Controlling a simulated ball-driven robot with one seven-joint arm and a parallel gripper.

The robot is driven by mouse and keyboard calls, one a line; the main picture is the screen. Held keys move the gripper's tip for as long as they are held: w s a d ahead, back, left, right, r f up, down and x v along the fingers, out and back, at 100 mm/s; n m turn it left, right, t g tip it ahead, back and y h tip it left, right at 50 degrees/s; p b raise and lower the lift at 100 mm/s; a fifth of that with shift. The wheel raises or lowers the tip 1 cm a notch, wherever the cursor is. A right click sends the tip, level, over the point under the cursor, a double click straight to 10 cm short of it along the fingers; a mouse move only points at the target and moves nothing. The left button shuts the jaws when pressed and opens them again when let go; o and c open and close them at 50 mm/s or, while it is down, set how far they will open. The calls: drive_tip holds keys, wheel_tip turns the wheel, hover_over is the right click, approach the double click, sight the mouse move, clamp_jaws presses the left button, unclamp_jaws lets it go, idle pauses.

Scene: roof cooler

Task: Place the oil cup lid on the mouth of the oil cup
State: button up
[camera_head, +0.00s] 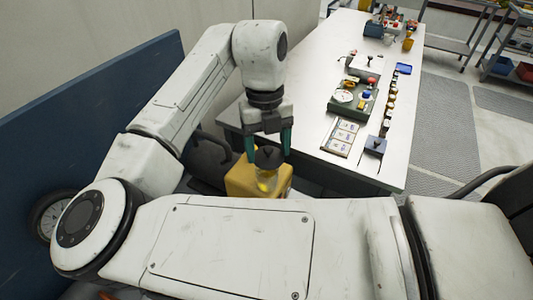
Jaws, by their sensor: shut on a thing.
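My gripper (268,145) points down with its teal fingers on either side of the dark oil cup lid (267,158) and is shut on it. The oil cup (266,181), clear with yellow inside, is directly below the lid. The lid looks level and lined up over the cup's mouth. The mouth itself is hidden by the lid, and I cannot tell whether the two touch. A yellow block-like body (240,181) is around and behind the cup.
A long white table (310,85) stands behind to the right. It bears a green tray (345,111) with small parts, a row of small round items, a card sheet (342,137) and a dark blue block (376,146). A blue panel (90,115) stands at left.

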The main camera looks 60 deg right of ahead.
sight(267, 158)
drive_tip(key=shift+w+d+f, duration=0.15)
drive_tip(key=shift+f, duration=0.1)
drive_tip(key=shift+w+d+f+p, duration=0.15)
drive_tip(key=shift+f+p, duration=0.45)
drive_tip(key=shift+f, duration=1.25)
drive_tip(key=shift+f, duration=0.15)
drive_tip(key=o, duration=1)
wheel_tip(267, 158, up, 12)
drive_tip(key=w+d+b, duration=0.1)
drive_tip(key=shift+w+b, duration=0.2)
drive_tip(key=shift+b, duration=0.2)
drive_tip(key=shift+d, duration=0.1)
